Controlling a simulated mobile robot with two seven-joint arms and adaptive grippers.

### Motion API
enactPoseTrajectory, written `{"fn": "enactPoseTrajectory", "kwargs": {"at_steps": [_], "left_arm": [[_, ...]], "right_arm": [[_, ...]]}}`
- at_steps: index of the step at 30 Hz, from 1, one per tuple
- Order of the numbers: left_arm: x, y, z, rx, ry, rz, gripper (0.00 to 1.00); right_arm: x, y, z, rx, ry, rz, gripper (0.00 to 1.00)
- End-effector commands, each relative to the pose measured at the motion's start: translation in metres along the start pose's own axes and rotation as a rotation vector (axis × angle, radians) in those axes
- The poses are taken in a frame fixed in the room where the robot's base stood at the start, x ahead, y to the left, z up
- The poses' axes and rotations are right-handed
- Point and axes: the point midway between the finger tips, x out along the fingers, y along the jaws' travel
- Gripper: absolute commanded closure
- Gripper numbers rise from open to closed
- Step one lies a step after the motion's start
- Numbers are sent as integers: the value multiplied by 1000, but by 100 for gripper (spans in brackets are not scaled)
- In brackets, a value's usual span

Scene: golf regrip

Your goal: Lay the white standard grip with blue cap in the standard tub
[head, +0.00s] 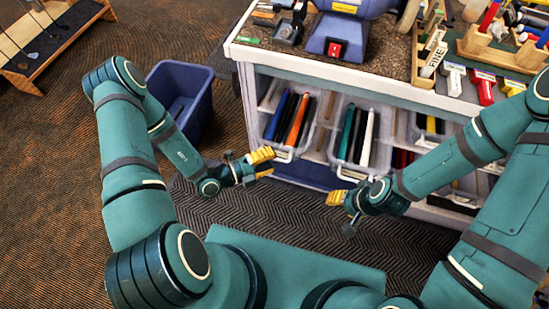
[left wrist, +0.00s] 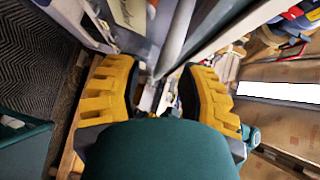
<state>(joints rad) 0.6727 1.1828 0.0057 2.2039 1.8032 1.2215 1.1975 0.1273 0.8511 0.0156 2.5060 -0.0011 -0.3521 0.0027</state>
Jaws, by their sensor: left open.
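A white grip (head: 368,138) stands among dark and green grips in the clear right-hand tub (head: 341,158) on the bench's shelf. Its cap colour is too small to tell. A clear left-hand tub (head: 281,152) holds blue, black and orange grips. I cannot read which tub is the standard one. My left gripper (head: 264,162) is in front of and just below the left-hand tub. In the left wrist view its yellow fingers (left wrist: 158,88) are apart with nothing clearly held between them. My right gripper (head: 336,198) is lower, in front of the right-hand tub; its finger gap is unclear.
The workbench (head: 330,73) carries a blue machine (head: 345,38) and several tools on top. A blue bin (head: 180,98) stands on the floor left of the bench. A wooden rack (head: 50,45) is at the far left. The floor before the shelf is clear.

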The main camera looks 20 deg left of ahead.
Motion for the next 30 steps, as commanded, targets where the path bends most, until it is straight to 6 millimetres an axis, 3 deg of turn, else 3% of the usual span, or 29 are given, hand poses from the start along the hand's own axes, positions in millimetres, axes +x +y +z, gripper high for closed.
{"fn": "enactPoseTrajectory", "kwargs": {"at_steps": [6, 16, 19, 20, 30], "left_arm": [[17, 0, 0, -1, 0, 0, 60], [19, 0, 0, -1, -1, 0, 61], [19, 0, 0, -1, 0, 0, 96], [19, 0, 0, -1, 0, 0, 100], [18, 0, -1, -1, 0, 1, 100]], "right_arm": [[2, 1, 0, 0, 2, 0, 53], [2, 1, 0, 0, 2, 0, 53], [2, 1, 0, 0, 2, 0, 53], [2, 1, 0, 0, 2, 0, 53], [2, 1, 0, 0, 2, 0, 53]]}}
